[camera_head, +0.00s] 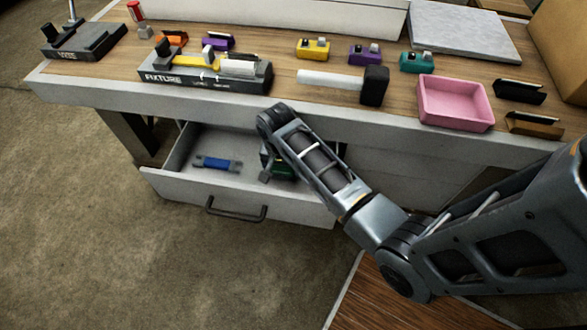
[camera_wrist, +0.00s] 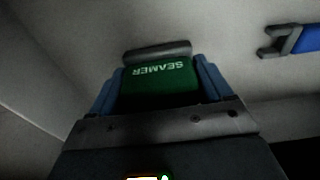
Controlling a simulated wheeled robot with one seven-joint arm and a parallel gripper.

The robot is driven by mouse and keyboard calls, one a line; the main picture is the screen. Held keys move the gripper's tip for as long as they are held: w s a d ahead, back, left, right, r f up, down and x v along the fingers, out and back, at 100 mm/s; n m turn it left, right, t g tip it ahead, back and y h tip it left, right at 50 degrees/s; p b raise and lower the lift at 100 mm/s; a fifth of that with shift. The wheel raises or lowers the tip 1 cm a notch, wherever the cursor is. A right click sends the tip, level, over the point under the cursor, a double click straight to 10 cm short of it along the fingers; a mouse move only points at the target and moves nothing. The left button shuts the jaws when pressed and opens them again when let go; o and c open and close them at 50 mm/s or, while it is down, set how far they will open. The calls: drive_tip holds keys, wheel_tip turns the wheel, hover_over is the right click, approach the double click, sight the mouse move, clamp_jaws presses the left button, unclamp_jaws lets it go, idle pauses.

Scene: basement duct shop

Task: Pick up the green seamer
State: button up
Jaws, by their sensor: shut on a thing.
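The green seamer (camera_wrist: 158,82) is a block with a dark bar along one edge and the word SEAMER on it. It shows in the wrist view between the two blue fingers of my gripper (camera_wrist: 157,85), which are shut on its sides. In the head view, a part of the green seamer (camera_head: 283,169) shows inside the open drawer (camera_head: 235,190), mostly hidden behind my arm. My gripper is low in the drawer's right part. I cannot tell whether the seamer touches the drawer floor.
A blue wrench-like tool (camera_head: 217,163) lies in the drawer's left part; it also shows in the wrist view (camera_wrist: 300,40). The workbench (camera_head: 290,98) above holds a fixture (camera_head: 205,83), a mallet (camera_head: 345,80), a pink tray (camera_head: 455,103) and several small coloured tools. The drawer walls are close around my gripper.

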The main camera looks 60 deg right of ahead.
wheel_tip(320, 180, up, 14)
drive_tip(key=p, duration=0.1)
drive_tip(key=shift+w+a, duration=0.15)
drive_tip(key=shift+w, duration=0.1)
drive_tip(key=o, duration=0.6)
drive_tip(key=shift+f, duration=0.1)
drive_tip(key=c, duration=0.5)
drive_tip(key=shift+o, duration=0.2)
